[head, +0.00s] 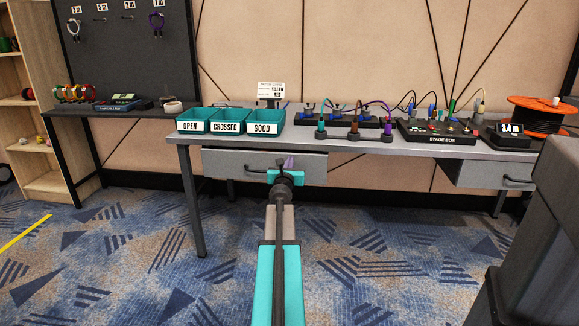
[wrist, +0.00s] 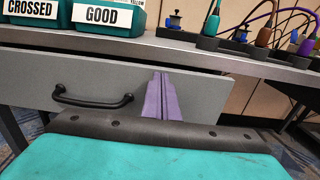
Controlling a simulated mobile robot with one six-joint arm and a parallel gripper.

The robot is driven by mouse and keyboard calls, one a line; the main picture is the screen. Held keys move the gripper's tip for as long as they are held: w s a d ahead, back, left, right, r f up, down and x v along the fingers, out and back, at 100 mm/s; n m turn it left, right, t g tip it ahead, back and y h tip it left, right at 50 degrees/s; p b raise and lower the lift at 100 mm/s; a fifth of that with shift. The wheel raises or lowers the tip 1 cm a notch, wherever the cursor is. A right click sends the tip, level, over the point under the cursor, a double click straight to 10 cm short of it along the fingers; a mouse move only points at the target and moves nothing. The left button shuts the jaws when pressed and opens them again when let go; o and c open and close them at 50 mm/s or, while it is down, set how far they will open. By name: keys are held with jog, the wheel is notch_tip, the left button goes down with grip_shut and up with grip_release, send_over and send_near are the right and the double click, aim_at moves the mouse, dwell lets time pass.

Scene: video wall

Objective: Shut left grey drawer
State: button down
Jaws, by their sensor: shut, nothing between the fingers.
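The left grey drawer (head: 232,162) is under the left part of the grey table, and its front fills much of the wrist view (wrist: 205,98). Its black bar handle (wrist: 92,100) is left of my fingers. My gripper (head: 289,162) is in front of the right half of the drawer front. Its purple fingers (wrist: 158,96) are shut together, hold nothing and point at the panel. They are at or very near it; contact cannot be told. The drawer front shows just below the tabletop edge; how far it stands out is hard to tell.
The grey table (head: 350,147) carries teal bins marked OPEN, CROSSED and GOOD (head: 265,122), a stage box (head: 437,132), cables and an orange reel (head: 540,115). A second grey drawer (head: 480,175) is at the right. Patterned carpet (head: 365,240) lies clear below.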

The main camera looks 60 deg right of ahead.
jog(key=shift+x, duration=1)
jog(key=shift+d, duration=0.1)
jog(key=shift+x, duration=1.15)
jog(key=v, duration=1.4)
jog(key=shift+p, duration=0.35)
